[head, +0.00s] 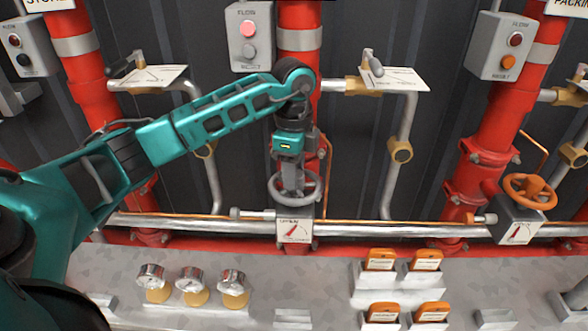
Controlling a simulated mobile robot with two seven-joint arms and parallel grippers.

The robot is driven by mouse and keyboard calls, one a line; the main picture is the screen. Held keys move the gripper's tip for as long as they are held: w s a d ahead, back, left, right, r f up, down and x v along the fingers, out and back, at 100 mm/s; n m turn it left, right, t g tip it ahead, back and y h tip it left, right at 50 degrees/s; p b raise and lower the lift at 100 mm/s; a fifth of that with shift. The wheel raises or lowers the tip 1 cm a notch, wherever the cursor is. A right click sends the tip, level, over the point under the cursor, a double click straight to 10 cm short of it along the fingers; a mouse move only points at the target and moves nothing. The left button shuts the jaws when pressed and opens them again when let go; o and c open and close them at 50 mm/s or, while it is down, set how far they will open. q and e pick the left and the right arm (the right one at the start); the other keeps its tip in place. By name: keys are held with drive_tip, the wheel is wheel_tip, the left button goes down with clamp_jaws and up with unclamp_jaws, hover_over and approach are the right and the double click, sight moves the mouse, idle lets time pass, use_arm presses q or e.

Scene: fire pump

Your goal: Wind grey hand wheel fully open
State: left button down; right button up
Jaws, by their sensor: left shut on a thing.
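The grey hand wheel (311,190) sits at the middle of the head view, in front of the central red pipe. A small box with a dial plate (294,231) is just below it; its red needle slants. My left gripper (292,186) comes down from above and is shut on the wheel. The fingers partly cover the wheel's middle, and the wrist hides part of the pipe behind. My right gripper is not in view.
An orange hand wheel (530,190) stands at the right on another valve. Gauges (191,279) and orange tags (381,259) sit on the grey ledge (250,262) in front. A grey flow box (249,36) and side pipes with levers flank the arm.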

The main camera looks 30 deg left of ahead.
use_arm(q)
drive_tip(key=n, duration=0.6)
drive_tip(key=shift+s, duration=0.1)
drive_tip(key=shift+d+f+n, duration=0.1)
drive_tip(key=shift+d+n, duration=0.05)
drive_tip(key=shift+n, duration=0.75)
drive_tip(key=c, duration=0.8)
unclamp_jaws()
